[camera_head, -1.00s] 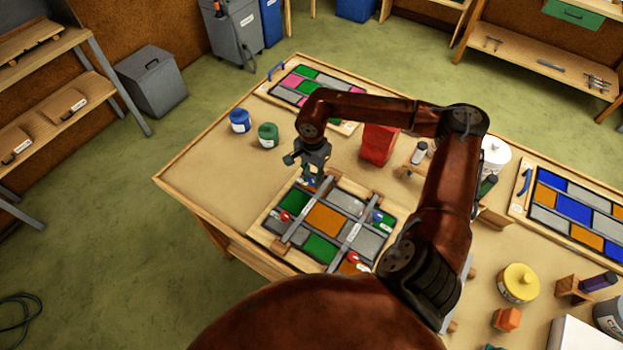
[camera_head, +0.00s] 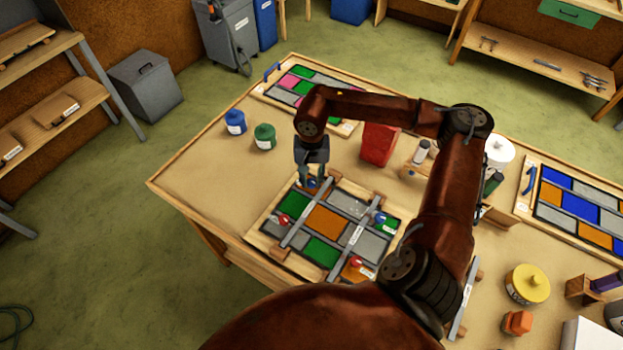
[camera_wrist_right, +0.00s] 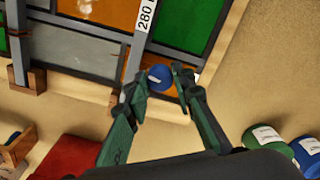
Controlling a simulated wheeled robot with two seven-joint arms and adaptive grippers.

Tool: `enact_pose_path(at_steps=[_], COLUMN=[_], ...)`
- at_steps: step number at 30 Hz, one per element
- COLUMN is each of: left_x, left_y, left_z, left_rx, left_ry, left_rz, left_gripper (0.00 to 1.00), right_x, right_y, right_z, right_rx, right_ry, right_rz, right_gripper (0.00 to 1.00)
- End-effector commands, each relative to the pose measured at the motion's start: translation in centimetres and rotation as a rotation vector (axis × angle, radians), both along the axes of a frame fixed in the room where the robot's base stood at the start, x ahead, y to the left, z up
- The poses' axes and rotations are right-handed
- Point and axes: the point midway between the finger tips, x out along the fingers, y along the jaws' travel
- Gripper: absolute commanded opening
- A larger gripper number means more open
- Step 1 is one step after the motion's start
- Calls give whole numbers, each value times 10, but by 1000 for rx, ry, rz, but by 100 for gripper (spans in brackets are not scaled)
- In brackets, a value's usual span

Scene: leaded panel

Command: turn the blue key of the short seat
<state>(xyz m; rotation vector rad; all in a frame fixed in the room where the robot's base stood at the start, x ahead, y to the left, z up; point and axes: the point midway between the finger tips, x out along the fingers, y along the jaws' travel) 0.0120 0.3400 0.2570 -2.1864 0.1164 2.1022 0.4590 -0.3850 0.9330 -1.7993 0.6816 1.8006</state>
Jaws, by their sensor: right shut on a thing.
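The leaded panel (camera_head: 325,221) of green, orange and grey panes lies on the workbench with two grey bars across it. My right gripper (camera_head: 312,182) is over the far end of the left bar (camera_head: 300,222). The fingers mostly hide this key in the head view. Another blue key (camera_head: 380,218) is on the right bar. Red keys (camera_head: 284,219) and (camera_head: 355,262) sit near the bars' near ends. My left gripper is not in view.
Blue (camera_head: 236,122) and green (camera_head: 264,136) jars stand left of my right gripper. A red block (camera_head: 379,145) stands behind the panel. Other panels lie at the back (camera_head: 262,92) and right (camera_head: 530,209). The bench's left corner is clear.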

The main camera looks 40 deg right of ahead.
Motion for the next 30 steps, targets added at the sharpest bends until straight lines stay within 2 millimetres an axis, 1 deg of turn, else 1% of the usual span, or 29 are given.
enact_pose_path(at_steps=[14,15,21,30], left_x=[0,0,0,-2], left_y=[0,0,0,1], left_z=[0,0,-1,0], left_rx=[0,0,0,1], left_ry=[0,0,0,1], left_rz=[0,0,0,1], left_gripper=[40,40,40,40], right_x=[2,1,1,0], right_y=[-1,-1,0,0], right_z=[1,1,1,1], right_rx=[-1,-1,-1,0], right_ry=[-4,-4,-2,-1], right_rz=[11,11,11,11], right_gripper=[0,25,39,40])
